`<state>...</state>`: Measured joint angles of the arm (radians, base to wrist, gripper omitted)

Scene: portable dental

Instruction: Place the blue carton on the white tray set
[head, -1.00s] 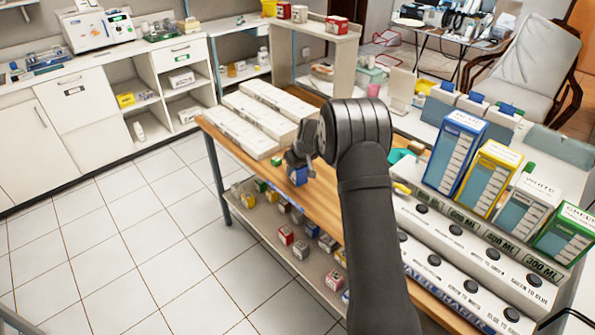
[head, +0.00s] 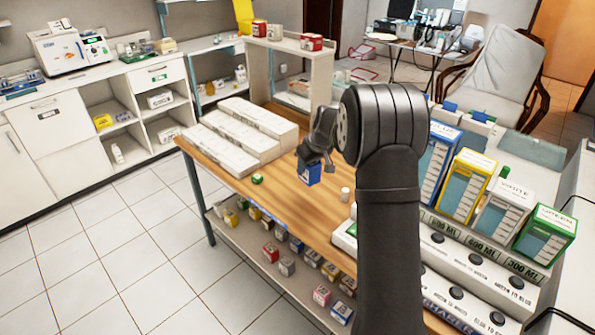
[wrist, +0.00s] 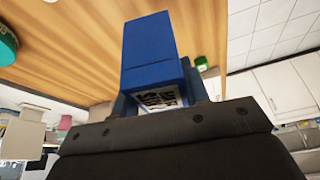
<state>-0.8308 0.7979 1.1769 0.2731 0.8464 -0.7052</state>
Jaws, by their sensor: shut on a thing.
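The blue carton (head: 308,173) is held in my gripper (head: 316,158), over the wooden table in the head view. It hangs slightly tilted and looks raised above the tabletop. In the wrist view the carton (wrist: 150,52) sticks out from between the fingers, its blue sides showing and a white printed face partly hidden by the gripper. The white tray set (head: 238,133), several long white blocks side by side, lies on the table to the left of and behind my gripper.
A small green-topped item (head: 257,179) stands on the table left of the carton. A small white bottle (head: 345,194) stands to the right. Small cartons fill the lower shelf. A dispenser with large coloured boxes (head: 468,185) is at right. Bare wood lies between carton and trays.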

